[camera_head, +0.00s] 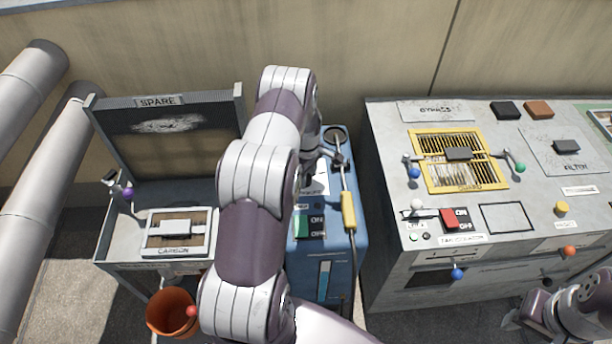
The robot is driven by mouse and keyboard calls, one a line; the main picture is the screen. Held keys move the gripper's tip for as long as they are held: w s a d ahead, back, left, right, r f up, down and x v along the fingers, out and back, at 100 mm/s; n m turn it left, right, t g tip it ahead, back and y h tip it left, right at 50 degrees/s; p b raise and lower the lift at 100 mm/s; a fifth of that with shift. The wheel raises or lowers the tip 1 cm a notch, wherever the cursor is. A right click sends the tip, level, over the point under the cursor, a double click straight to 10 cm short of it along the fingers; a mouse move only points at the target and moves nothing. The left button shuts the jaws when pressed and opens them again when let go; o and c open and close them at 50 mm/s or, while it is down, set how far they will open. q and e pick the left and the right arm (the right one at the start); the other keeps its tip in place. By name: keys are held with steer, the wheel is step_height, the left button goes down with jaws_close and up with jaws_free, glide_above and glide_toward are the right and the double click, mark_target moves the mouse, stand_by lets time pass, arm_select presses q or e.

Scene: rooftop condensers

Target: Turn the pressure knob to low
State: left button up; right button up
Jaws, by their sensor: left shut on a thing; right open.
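A blue washer unit (354,265) stands in the middle, with a white label panel (319,181) and a green ON/OFF switch (302,226) on its top. My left arm crosses in front of it and covers its left part. My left gripper (331,155) is at the upper part of its top, above the label panel and close beside the wand's rod. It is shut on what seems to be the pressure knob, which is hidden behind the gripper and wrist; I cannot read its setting. My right gripper (514,321) is open, low at the right edge, well away from the unit.
A wand with a yellow handle (348,211) lies along the unit's right side. A grey console (388,200) with levers and switches stands at right. At left are a bench with a SPARE board (160,101) and an orange bucket (171,312). A narrow gap separates unit and console.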

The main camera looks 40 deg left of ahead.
arm_select(q)
steer(key=shift+w+a+r+n+b, duration=0.1)
steer(key=shift+n+b, duration=0.05)
steer(key=shift+n, duration=1)
steer(key=shift+w+n+b, duration=0.1)
steer(key=shift+n+b, duration=0.05)
steer(key=shift+n, duration=1)
steer(key=o, duration=1.1)
steer(key=shift+s, duration=0.1)
steer(key=shift+c, duration=0.2)
step_height(320, 180, up, 13)
steer(key=shift+f, duration=0.2)
